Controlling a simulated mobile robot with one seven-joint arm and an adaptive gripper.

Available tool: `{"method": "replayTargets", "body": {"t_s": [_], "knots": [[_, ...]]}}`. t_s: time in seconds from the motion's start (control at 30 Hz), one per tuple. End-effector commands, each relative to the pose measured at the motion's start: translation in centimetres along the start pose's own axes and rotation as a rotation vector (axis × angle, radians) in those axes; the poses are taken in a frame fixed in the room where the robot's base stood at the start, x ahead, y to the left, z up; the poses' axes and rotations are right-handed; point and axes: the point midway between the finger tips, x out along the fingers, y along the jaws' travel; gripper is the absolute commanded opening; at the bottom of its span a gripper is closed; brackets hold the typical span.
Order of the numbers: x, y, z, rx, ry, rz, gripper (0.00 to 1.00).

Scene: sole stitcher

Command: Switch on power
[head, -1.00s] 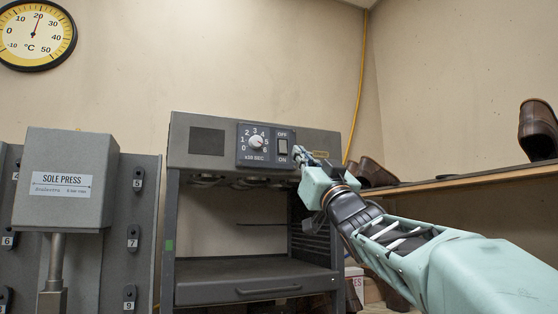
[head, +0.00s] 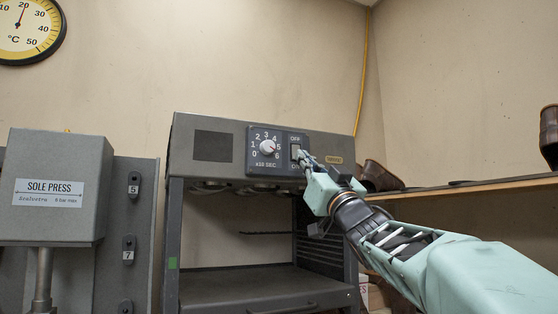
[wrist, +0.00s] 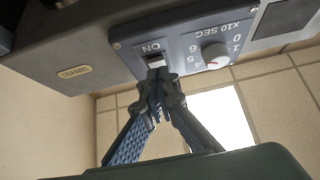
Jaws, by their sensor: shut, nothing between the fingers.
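A white timer dial (head: 267,147) sits left of the switch. A sole press (head: 55,187) stands at the left. A wooden shelf (head: 470,186) with brown shoes (head: 377,177) runs along the right wall. The machine has an open bay below its panel.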

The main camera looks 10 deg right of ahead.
Motion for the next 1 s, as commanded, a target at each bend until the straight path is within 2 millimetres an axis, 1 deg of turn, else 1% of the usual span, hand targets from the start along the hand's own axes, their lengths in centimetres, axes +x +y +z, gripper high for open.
{"method": "replayTargets", "body": {"t_s": [0.2, 0.6, 0.77, 0.83, 1.0], "knots": [[-0.1, 0.3, 0.0, -0.001, 0.000, -0.001, 0.00], [-0.1, 0.4, 0.1, 0.000, 0.000, -0.001, 0.00], [0.2, 0.3, 1.3, 0.003, 0.006, -0.001, 0.00], [0.4, 0.3, 0.8, 0.001, 0.010, -0.001, 0.00], [0.4, 0.3, 0.8, 0.001, 0.010, -0.001, 0.00]]}}
